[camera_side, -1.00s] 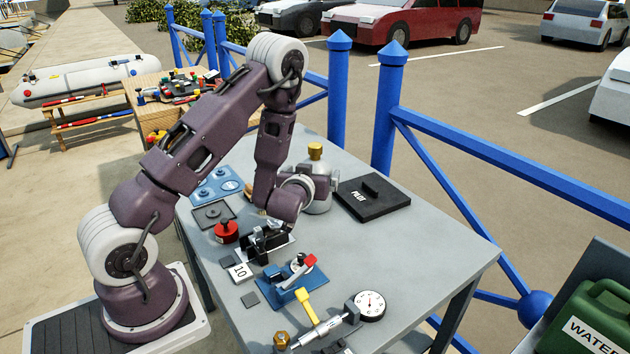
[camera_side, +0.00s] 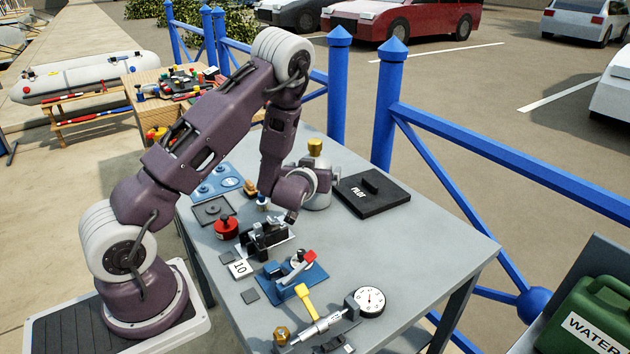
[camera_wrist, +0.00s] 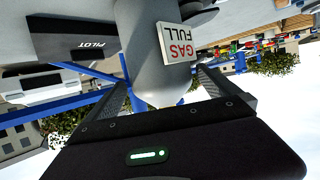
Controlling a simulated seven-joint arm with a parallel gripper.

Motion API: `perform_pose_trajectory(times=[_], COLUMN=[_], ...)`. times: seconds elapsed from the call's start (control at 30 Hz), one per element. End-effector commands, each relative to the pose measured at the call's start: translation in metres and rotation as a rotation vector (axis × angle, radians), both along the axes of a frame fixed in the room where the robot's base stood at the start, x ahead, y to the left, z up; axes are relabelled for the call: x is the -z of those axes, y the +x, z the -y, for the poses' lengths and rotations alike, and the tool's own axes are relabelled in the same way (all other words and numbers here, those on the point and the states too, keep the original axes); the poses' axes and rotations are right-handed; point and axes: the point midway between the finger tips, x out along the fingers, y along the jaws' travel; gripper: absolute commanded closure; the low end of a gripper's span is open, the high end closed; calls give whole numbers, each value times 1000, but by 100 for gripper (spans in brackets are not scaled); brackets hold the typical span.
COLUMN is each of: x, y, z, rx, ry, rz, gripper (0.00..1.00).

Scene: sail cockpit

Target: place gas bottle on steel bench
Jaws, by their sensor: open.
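The gas bottle (camera_side: 318,196) is a grey cylinder with a brass-coloured top. In the side view it is upright at the back of the grey bench (camera_side: 420,248), left of the black PILOT case. Part of it is hidden behind my wrist. In the wrist view the gas bottle (camera_wrist: 150,42) appears upside down, with a white label reading GAS FULL in red. My gripper (camera_wrist: 165,78) is open, its two dark fingers on either side of the bottle. I cannot tell whether either finger touches it. In the side view my wrist hides the fingers.
The black PILOT case (camera_side: 372,197) lies right of the bottle. A red weight (camera_side: 226,228), a black clamp-like device (camera_side: 265,236), a blue fixture (camera_side: 294,278) and a dial gauge (camera_side: 369,301) crowd the near left. Blue railings (camera_side: 386,120) run behind. The bench's right side is clear.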

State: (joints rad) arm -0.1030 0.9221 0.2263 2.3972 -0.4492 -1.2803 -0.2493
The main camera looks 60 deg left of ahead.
Motion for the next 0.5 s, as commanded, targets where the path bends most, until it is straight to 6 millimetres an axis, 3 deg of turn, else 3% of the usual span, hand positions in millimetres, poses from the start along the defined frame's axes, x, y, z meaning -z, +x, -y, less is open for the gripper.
perform_pose_trajectory(times=[0.23, 0.5], x=[11, 14], y=[30, 36], z=[-32, -38], rx=[-2, 0], ry=[1, 1], rz=[2, -1], gripper=[0, 0])
